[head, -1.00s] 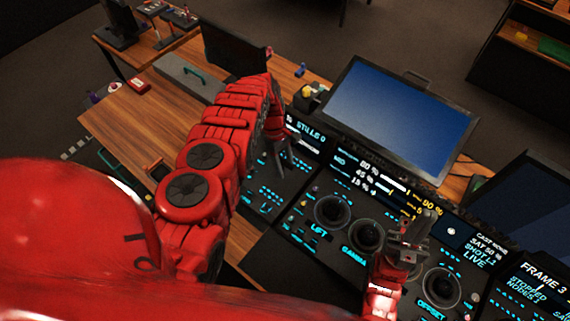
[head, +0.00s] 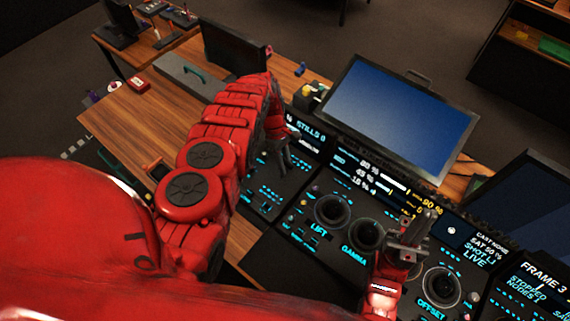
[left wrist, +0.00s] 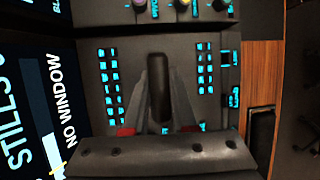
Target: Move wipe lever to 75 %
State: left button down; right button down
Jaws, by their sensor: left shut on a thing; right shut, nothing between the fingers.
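The wipe lever (left wrist: 158,85) is a dark, rounded upright handle on a black panel section in the left wrist view. My left gripper (left wrist: 160,100) has its two grey fingers on either side of it and is shut on it. In the head view the same gripper (head: 283,155) is over the left part of the panel, below the STILLS screen. The lever cannot be made out there. My right gripper (head: 416,228) is shut and empty, above the panel's right part between the trackballs. No percentage for the lever can be read in these frames.
Lit cyan buttons (left wrist: 205,70) flank the lever, with small coloured knobs (left wrist: 183,4) beyond. Trackballs (head: 332,210) sit right of my left gripper in the head view. A large blue monitor (head: 400,105) stands behind the panel. A wooden desk (head: 130,130) lies left.

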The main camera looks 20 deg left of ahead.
dwell(0.8)
pick_arm(q)
jog(key=shift+w+d+f+b, duration=0.1)
jog(key=shift+w+f+b, duration=0.2)
jog(key=shift+b, duration=0.95)
jog(key=shift+r, duration=0.3)
jog(key=c, duration=0.7)
grip_release()
jog(key=b+v, duration=0.6)
jog(key=v, duration=1.1)
